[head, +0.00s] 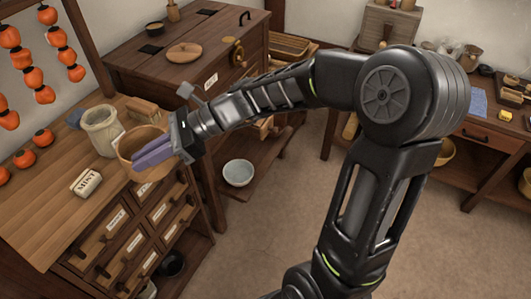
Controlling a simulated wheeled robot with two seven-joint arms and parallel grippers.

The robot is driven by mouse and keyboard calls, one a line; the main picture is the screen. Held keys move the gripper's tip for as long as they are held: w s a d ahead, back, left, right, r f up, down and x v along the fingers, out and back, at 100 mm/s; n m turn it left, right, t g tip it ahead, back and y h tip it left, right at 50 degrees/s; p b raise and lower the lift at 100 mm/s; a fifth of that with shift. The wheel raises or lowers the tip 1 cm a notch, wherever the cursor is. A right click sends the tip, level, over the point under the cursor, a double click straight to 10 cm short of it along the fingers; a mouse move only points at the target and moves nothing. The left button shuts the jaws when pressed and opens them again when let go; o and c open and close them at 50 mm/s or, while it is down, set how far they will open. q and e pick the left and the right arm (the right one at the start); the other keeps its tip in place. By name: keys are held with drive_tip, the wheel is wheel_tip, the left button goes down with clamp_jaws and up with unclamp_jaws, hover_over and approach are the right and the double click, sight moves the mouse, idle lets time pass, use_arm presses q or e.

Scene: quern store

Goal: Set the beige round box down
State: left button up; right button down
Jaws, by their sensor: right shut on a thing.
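The beige round box (129,146) is at the front right edge of the wooden drawer counter (52,206) in the head view. My right gripper (150,155), with purple fingers, reaches it from the right and is shut on it. The fingers cover part of its near side. I cannot tell whether its underside touches the counter top. My left gripper is not in view.
A stone-coloured jar (101,130) stands just left of the box, and a wooden block (143,109) lies behind it. A label block reading MINT (87,182) lies nearer. Orange fruits (24,159) sit at the far left. The counter's front left is clear.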

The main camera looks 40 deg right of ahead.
sight(166, 173)
drive_tip(key=shift+m+t, duration=0.4)
drive_tip(key=d+f, duration=0.1)
drive_tip(key=f, duration=0.2)
drive_tip(key=w+d+f, duration=0.1)
drive_tip(key=f, duration=0.2)
drive_tip(key=d+f, duration=0.1)
drive_tip(key=f, duration=0.2)
drive_tip(key=shift+w+f, duration=0.25)
drive_tip(key=shift+w, duration=0.15)
drive_tip(key=s+d+f+t, duration=0.1)
drive_tip(key=d+f, duration=0.1)
drive_tip(key=f, duration=0.3)
drive_tip(key=s+d+f+m+h, duration=0.1)
drive_tip(key=d+f, duration=0.1)
drive_tip(key=f, duration=0.4)
drive_tip(key=shift+s+d+f+m+t+h, duration=0.25)
drive_tip(key=shift+f+m+t+h, duration=0.05)
drive_tip(key=shift+t, duration=0.1)
